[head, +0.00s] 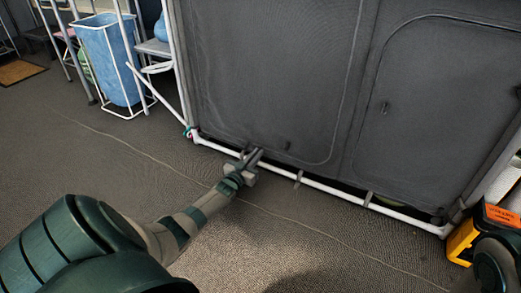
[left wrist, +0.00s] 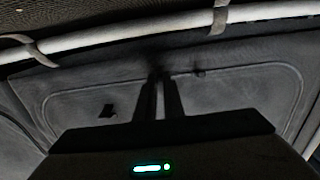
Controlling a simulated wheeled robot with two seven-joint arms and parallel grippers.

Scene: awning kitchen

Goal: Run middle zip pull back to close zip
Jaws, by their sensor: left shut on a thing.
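A dark grey fabric cupboard (head: 270,60) has doors outlined by zip seams with rounded corners. My left gripper (head: 256,156) is at the bottom edge of the left door, just above the white bottom pole. In the left wrist view its fingers (left wrist: 159,76) are shut at the zip seam. The zip pull between the fingertips is too dark and covered to make out. A small dark tab (head: 289,146) hangs on the left door, right of the gripper. Another tab (head: 385,107) is on the right door. The left wrist view shows a dark tab (left wrist: 108,111) and a small knob (left wrist: 200,72).
The white bottom pole (head: 330,189) with grey straps runs along the cupboard's foot. A white frame with a blue bin (head: 108,58) stands at the left. An orange and yellow box (head: 464,242) is at the right.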

